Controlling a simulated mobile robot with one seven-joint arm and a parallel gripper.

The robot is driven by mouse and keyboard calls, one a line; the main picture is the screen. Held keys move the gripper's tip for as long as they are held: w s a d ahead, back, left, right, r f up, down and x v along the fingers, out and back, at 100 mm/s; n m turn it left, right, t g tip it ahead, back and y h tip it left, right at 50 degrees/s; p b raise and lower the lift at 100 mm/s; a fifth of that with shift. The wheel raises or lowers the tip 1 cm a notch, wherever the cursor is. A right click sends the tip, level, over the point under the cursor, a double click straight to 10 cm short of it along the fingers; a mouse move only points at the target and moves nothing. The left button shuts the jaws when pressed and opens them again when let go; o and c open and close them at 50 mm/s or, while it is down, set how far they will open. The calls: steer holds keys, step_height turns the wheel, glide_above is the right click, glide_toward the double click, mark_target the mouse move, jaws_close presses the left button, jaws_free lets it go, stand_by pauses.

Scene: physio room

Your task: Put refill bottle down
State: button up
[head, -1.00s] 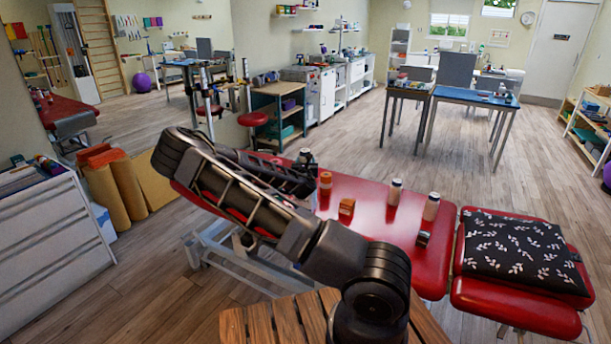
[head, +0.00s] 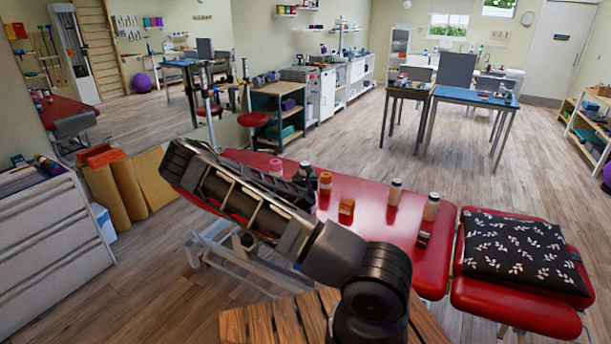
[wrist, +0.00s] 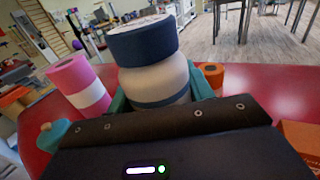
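The bottle in my gripper is white with a dark blue cap and a blue band, and it fills the middle of the wrist view (wrist: 158,75). I take it for the refill bottle. Its dark cap also shows past my arm in the head view (head: 306,166). My gripper (wrist: 155,98) has its teal fingers on both sides of the bottle and is shut on it. The bottle stands roughly upright over the red treatment table (head: 365,215). Its base is hidden behind the gripper body, so I cannot tell whether it touches the table.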

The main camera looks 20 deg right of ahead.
steer(key=o, duration=0.4)
steer(key=shift+o, duration=0.2)
steer(key=shift+r, duration=0.15)
